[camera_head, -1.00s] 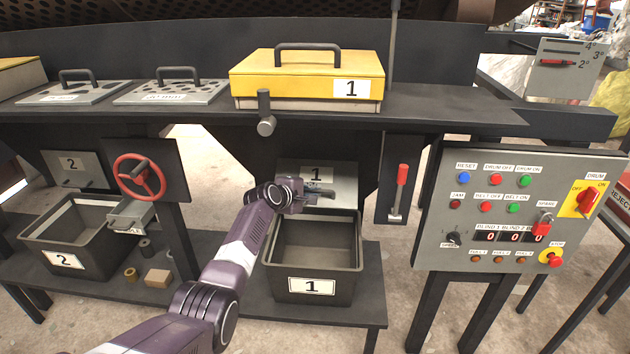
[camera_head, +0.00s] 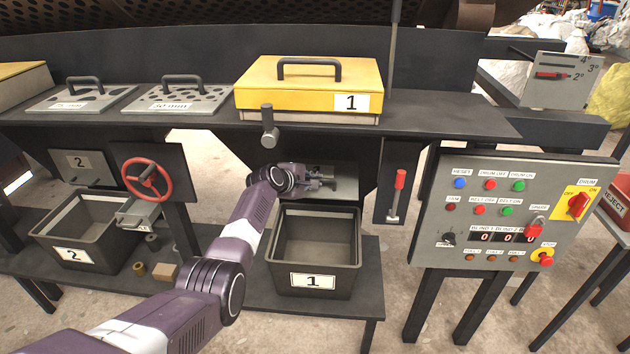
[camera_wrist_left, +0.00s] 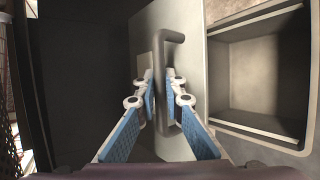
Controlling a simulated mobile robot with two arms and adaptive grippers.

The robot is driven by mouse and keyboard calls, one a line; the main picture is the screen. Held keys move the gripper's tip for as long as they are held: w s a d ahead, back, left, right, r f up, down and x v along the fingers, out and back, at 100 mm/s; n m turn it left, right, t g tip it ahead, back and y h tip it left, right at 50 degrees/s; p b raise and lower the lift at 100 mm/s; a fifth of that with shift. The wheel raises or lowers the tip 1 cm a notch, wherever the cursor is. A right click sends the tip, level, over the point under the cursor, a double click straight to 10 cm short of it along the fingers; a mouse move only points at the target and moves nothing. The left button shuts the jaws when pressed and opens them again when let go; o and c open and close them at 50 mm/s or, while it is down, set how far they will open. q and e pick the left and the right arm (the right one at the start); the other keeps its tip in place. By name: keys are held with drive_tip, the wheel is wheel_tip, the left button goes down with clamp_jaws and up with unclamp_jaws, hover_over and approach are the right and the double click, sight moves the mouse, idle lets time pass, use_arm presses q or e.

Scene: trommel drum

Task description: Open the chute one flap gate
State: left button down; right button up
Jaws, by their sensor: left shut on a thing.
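The chute one flap gate (camera_head: 346,183) is a grey plate under the dark chute, above bin 1. In the head view my left gripper (camera_head: 322,180) is in front of it and covers much of the plate, including its label. In the left wrist view the gate's grey plate (camera_wrist_left: 188,60) carries a dark bent bar handle (camera_wrist_left: 176,37). The blue-padded fingers of my left gripper (camera_wrist_left: 163,85) are closed on this handle, one on each side. How far the gate stands open is hard to tell. My right gripper is not seen.
Black bin 1 (camera_head: 313,281) stands empty below the gate; its inside also shows in the left wrist view (camera_wrist_left: 262,80). A dark knob lever (camera_head: 268,128) hangs above my left wrist. A red-handled lever (camera_head: 399,180) and the control panel (camera_head: 500,255) are to the right.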

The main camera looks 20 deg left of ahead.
use_arm(q)
drive_tip(key=shift+w+a+r, duration=0.1)
drive_tip(key=shift+r, duration=0.25)
drive_tip(key=c, duration=2.1)
unclamp_jaws()
drive_tip(key=shift+o, duration=0.4)
drive_tip(key=shift+f, duration=0.1)
drive_tip(key=shift+s, duration=0.2)
drive_tip(key=v, duration=1.2)
drive_tip(key=shift+f, duration=0.1)
